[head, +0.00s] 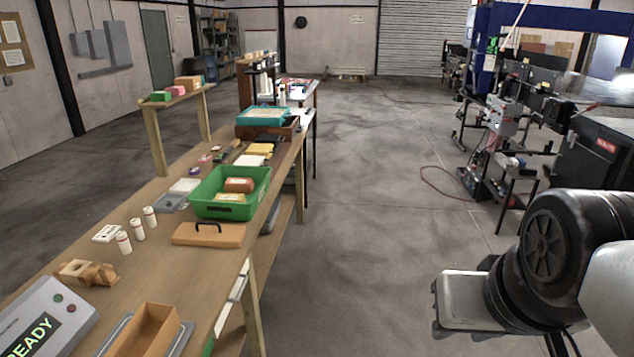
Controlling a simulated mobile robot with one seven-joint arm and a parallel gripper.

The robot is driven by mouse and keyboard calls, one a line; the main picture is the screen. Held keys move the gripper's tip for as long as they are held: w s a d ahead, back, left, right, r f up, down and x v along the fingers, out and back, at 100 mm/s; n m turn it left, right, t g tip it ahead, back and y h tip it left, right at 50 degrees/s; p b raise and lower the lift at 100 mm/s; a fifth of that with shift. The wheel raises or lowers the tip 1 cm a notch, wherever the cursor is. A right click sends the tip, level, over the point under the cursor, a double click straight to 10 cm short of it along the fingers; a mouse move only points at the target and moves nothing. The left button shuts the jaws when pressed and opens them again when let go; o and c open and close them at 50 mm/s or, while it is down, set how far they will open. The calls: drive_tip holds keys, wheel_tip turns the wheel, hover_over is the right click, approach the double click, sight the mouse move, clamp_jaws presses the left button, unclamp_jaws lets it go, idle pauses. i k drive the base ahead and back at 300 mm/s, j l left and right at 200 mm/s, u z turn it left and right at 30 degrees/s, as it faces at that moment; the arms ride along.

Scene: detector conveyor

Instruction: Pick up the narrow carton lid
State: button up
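An open, narrow brown carton (136,340) stands in a grey tray at the near end of the long wooden table, cut off by the bottom edge. A flat tan panel with a black handle (207,237) lies near the table's right edge, in front of the green crate. Small brown cardboard-like pieces (74,268) lie at the left edge. I cannot tell for certain which piece is the narrow carton lid. My arm (556,250) shows at the lower right, over the floor and well apart from the table. No gripper fingers show.
The green crate (200,207) holds brown and yellow boxes. Several white bottles (137,229) stand left of it. A device reading READY (42,322) sits at the near left. The floor (370,200) right of the table is clear; machinery stands at the far right.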

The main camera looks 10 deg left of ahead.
sight(199, 232)
drive_tip(key=i+u, duration=0.15)
drive_tip(key=i, duration=0.65)
drive_tip(key=i+l+u, duration=0.1)
drive_tip(key=i+l, duration=0.15)
drive_tip(key=i, duration=0.55)
drive_tip(key=i+u, duration=0.7)
drive_tip(key=u, duration=0.15)
drive_tip(key=i+l+u, duration=0.25)
drive_tip(key=u, duration=0.2)
drive_tip(key=i+l+u, duration=0.25)
drive_tip(key=i+u, duration=0.15)
drive_tip(key=i, duration=0.1)
